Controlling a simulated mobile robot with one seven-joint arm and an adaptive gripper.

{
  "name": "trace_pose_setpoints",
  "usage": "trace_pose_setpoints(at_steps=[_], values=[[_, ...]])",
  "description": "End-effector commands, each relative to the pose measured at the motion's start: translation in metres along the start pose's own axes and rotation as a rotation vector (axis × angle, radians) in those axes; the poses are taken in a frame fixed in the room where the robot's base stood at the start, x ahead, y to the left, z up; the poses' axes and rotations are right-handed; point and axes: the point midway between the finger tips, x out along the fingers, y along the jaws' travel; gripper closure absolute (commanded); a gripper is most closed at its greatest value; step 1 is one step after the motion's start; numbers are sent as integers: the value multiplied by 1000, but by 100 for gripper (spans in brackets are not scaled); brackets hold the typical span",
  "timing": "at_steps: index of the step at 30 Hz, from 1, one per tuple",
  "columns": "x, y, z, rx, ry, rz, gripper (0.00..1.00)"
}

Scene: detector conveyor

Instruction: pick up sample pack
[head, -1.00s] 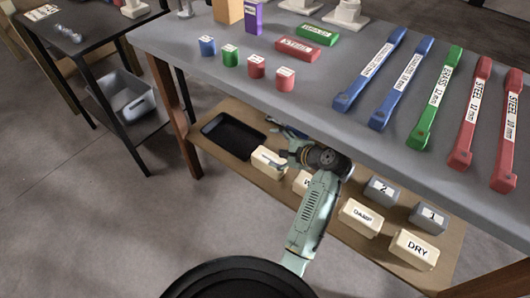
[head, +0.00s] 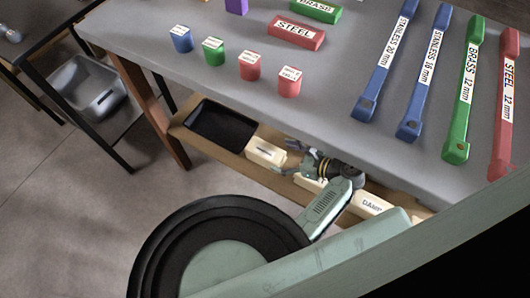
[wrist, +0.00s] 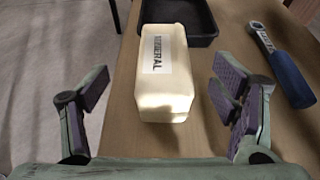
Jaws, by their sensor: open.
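A cream sample pack (wrist: 167,85) with a label that seems to read MINERAL lies on the lower wooden shelf, between my spread fingers and slightly ahead of them in the wrist view. It also shows in the head view (head: 265,152), just left of my gripper (head: 291,155). My gripper (wrist: 158,90) is open and empty, one finger left of the pack and one right. Both fingers look apart from it. More cream packs (head: 368,204) stand to the right on the shelf, partly hidden by my arm; one reads DAMP.
A black tray (head: 222,126) sits right behind the pack. A blue-handled wrench (wrist: 283,68) lies right of my right finger. The grey tabletop (head: 330,110) overhangs the shelf and carries colored blocks and labelled bars. The shelf's left edge is close to the pack.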

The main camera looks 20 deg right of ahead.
Motion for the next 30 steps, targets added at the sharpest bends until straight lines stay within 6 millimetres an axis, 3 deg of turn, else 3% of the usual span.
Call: trace_pose_setpoints(at_steps=[15, 22, 30], values=[[56, -4, -2, -1, 1, 0, 20], [57, -4, -2, -1, 1, -1, 20], [57, -4, -2, -2, 1, -1, 37]])
